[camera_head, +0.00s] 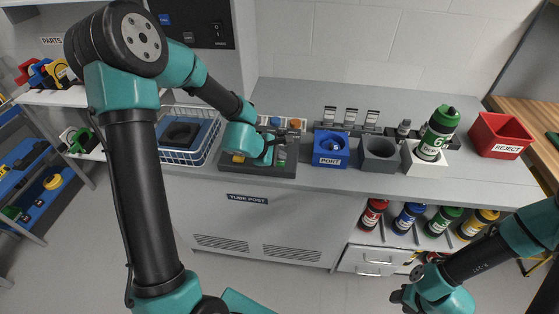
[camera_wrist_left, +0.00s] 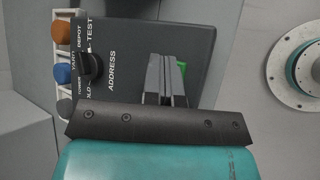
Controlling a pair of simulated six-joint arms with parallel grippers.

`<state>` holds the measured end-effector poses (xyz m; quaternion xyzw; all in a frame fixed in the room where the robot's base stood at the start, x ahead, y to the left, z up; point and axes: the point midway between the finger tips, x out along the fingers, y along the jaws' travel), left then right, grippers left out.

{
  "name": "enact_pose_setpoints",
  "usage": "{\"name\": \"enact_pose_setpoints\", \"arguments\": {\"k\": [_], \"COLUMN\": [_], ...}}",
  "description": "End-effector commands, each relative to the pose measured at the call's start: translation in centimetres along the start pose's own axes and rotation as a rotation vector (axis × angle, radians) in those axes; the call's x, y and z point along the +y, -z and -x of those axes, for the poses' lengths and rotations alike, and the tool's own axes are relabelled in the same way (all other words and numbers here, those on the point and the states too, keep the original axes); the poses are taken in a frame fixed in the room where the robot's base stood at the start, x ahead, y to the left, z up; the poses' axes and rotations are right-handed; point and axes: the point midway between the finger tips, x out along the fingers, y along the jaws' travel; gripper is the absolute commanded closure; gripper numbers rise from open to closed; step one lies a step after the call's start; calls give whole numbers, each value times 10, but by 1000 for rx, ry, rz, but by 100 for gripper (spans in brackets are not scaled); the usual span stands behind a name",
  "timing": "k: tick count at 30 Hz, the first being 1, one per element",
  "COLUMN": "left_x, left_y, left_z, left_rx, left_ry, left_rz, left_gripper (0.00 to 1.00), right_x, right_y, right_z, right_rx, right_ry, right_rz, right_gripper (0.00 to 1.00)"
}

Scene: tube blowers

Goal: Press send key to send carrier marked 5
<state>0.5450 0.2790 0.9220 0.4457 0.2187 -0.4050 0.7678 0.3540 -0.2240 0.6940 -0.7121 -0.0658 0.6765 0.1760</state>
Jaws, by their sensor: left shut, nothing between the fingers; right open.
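The dark control panel (camera_head: 257,170) lies on the counter, with the words ADDRESS and TEST and a black knob (camera_wrist_left: 92,68) visible in the left wrist view. My left gripper (camera_head: 268,153) is shut and empty over this panel. In the left wrist view its fingers (camera_wrist_left: 165,80) point at the panel, and a green key (camera_wrist_left: 182,76) shows partly behind them. A green carrier (camera_head: 438,133) with a white mark stands tilted in a white block (camera_head: 424,167); I cannot read its mark for certain. My right gripper (camera_head: 405,296) is open, low at the lower right, away from the counter.
A blue PORT block (camera_head: 331,148) and a grey block (camera_head: 378,154) stand right of the panel. A red REJECT bin (camera_head: 499,135) is at the right. Several coloured carriers, including a red one (camera_head: 372,214), stand on the shelf below. A white wire basket (camera_head: 190,134) is left of the panel.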

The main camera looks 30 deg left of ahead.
Motion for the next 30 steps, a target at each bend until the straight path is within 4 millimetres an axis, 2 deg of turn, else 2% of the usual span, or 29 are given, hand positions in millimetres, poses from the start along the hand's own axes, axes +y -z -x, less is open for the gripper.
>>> {"name": "enact_pose_setpoints", "arguments": {"k": [9,22,30], "left_x": [7,8,18], "left_y": [-7,-8,-18], "left_z": [9,11,24], "left_rx": [0,0,-1], "left_ry": [0,-1,-1], "left_rz": [-2,0,-2], "left_gripper": [100,100,100], "right_x": [0,0,0], "right_y": [0,0,0], "right_z": [0,0,0], "right_rx": [0,0,0], "right_ry": [0,0,0], "right_rz": [0,0,0], "right_gripper": [57,57,57]}}
